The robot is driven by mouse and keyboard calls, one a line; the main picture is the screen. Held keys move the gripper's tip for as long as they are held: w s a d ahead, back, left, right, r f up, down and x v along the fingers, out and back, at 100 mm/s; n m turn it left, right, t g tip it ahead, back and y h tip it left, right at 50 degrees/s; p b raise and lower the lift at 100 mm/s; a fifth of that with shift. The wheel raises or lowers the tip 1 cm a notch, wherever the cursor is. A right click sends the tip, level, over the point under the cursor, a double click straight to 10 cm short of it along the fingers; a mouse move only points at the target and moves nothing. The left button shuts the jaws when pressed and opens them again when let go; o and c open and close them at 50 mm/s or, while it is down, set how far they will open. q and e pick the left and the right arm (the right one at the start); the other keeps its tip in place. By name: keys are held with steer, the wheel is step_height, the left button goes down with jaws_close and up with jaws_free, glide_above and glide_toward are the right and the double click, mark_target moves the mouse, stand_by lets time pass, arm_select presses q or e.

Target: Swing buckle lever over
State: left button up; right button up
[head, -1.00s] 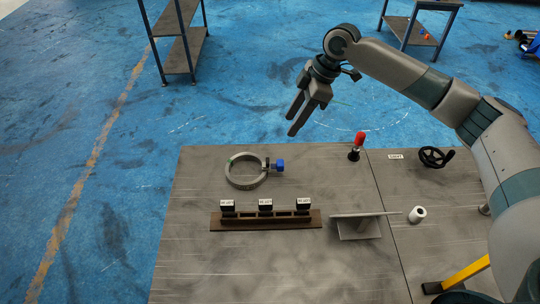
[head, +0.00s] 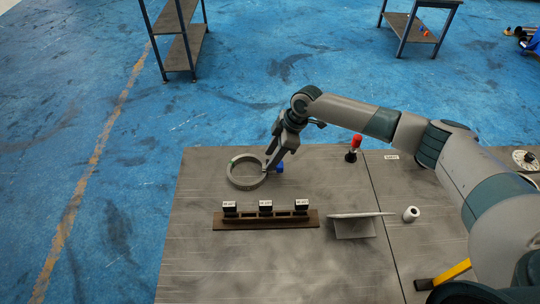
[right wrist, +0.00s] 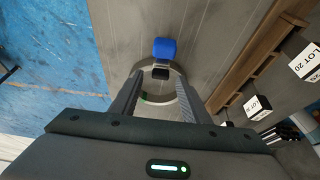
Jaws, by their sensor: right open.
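A grey ring clamp (head: 241,185) lies on the left part of the table, with a green mark on its rim. Its blue buckle lever (head: 281,168) sticks out at the ring's right side, partly hidden by my gripper. My right gripper (head: 271,163) is open, pointing down over the buckle side of the ring; I cannot tell whether it touches. In the right wrist view, the blue lever (right wrist: 164,48) is just beyond the fingertips, attached at a dark buckle piece (right wrist: 161,73). The ring shows between the two fingers, which hold nothing. My left gripper is out of view.
A brown rack (head: 225,222) with several labelled black blocks stands in front of the ring on the grey table (head: 190,270). A slanted plate stand (head: 355,228), a white roll (head: 411,214) and a red-handled tool (head: 355,143) stand to the right. The table left of the ring is clear.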

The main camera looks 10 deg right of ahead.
steer(key=shift+a+f, duration=0.25)
steer(key=shift+f, duration=0.45)
steer(key=c, duration=1.1)
steer(key=shift+o, duration=0.2)
